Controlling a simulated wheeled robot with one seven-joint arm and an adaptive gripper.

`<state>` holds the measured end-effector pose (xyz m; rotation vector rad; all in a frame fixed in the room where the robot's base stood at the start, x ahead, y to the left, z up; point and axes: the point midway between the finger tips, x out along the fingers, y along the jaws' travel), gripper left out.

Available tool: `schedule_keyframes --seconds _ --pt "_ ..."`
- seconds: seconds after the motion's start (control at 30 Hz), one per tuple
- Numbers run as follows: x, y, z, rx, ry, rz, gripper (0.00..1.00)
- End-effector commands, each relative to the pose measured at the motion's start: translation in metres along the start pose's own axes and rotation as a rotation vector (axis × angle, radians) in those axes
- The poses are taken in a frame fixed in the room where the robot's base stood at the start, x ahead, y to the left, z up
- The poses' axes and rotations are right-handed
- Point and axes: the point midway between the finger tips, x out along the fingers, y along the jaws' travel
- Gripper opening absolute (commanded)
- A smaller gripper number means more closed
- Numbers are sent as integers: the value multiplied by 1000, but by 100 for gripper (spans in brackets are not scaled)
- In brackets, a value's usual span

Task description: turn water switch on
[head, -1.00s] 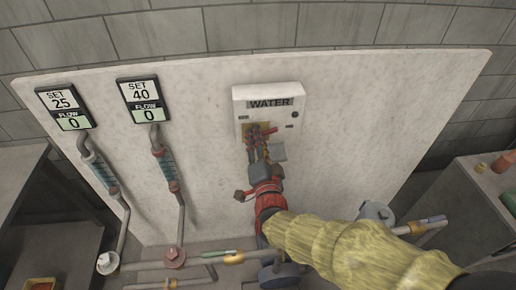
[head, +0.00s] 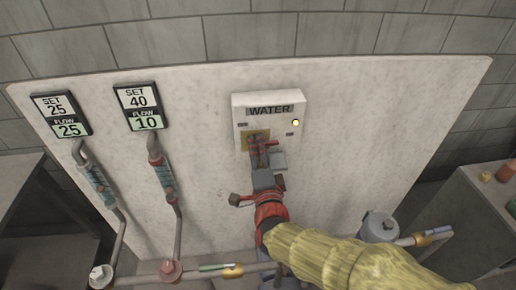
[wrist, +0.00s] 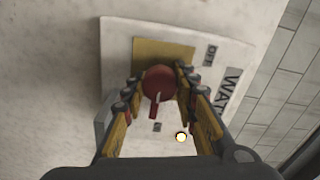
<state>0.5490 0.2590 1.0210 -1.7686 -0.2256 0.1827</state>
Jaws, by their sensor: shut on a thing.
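The white water switch box (head: 268,99), labelled WATER, is fixed to the pale panel. A small round lamp (head: 296,122) on its right side glows yellow; it also shows lit in the wrist view (wrist: 181,136). The red rotary switch (wrist: 160,84) with a lever sits on a yellow plate (wrist: 150,50). My gripper (wrist: 158,88) reaches up to the box front, its yellow-padded fingers closed around both sides of the red switch. In the head view my gripper (head: 260,150) hides most of the switch.
Two displays are on the left of the panel: the left one (head: 61,115) reads SET 25, FLOW 25, the other (head: 141,107) reads SET 40, FLOW 10. Pipes with valves run below. A grey side bench (head: 480,215) stands at the right.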

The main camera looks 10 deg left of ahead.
Motion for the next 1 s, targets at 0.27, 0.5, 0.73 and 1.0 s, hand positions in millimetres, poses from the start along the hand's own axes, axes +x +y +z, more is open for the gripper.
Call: schedule_keyframes --seconds 0.27,0.5,0.73,1.0 --pt "0 0 0 0 1 1 35" --pt "0 0 0 -1 0 0 48" --pt "0 0 0 -1 0 0 48" --pt "-22 0 1 -1 -2 -1 48"
